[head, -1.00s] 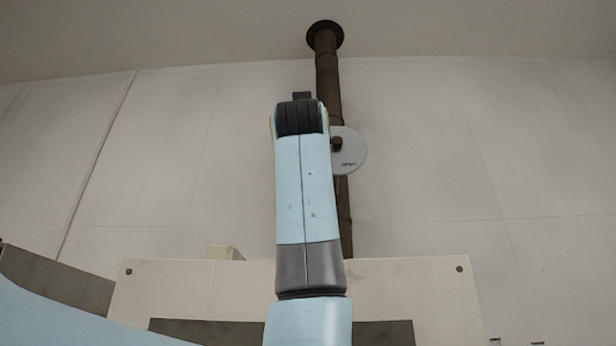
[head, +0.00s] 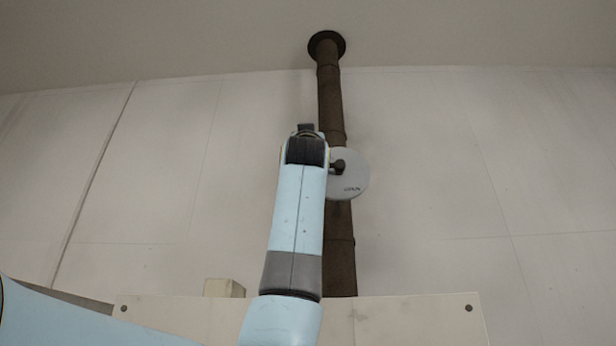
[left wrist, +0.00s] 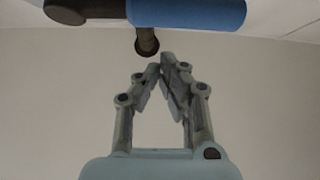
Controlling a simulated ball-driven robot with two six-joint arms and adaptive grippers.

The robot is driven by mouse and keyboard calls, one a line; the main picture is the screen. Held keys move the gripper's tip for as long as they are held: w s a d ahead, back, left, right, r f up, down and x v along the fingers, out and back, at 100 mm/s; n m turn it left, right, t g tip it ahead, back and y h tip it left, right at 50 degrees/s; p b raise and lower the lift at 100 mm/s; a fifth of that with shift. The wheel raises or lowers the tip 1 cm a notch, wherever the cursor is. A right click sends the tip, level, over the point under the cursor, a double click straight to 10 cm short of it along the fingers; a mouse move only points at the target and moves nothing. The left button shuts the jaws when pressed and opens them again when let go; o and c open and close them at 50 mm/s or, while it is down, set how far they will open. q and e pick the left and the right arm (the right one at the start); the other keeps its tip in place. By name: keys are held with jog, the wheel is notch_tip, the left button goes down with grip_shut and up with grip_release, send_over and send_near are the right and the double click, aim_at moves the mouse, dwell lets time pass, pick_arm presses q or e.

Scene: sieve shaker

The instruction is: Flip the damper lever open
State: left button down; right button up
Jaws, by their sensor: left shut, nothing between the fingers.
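The damper sits on a dark brown vertical pipe (head: 331,105). Its pale round plate (head: 348,185) carries a small dark label and a dark knob-like hub (head: 338,166). In the left wrist view the lever shows as a blue grip (left wrist: 188,12) on a dark rod (left wrist: 100,9), lying across the top. My left gripper (left wrist: 165,62) is shut and empty, its fingertips below the lever in that picture and apart from it. In the head view my left arm hides most of that gripper and the lever's blue grip. My right gripper is in neither view.
The pipe runs up to a dark collar (head: 327,45) at the ceiling. A cream panel (head: 400,315) with corner bolts stands at the bottom, with a small beige block (head: 222,288) at its upper left. The wall on both sides of the pipe is bare.

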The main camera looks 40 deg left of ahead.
pick_arm(q)
jog(key=shift+w+a+f, duration=0.1)
jog(key=shift+w+f, duration=0.15)
jog(key=shift+f, duration=0.35)
jog(key=shift+w+a+f, duration=0.1)
jog(key=shift+w+f, duration=0.15)
jog(key=shift+f, duration=0.35)
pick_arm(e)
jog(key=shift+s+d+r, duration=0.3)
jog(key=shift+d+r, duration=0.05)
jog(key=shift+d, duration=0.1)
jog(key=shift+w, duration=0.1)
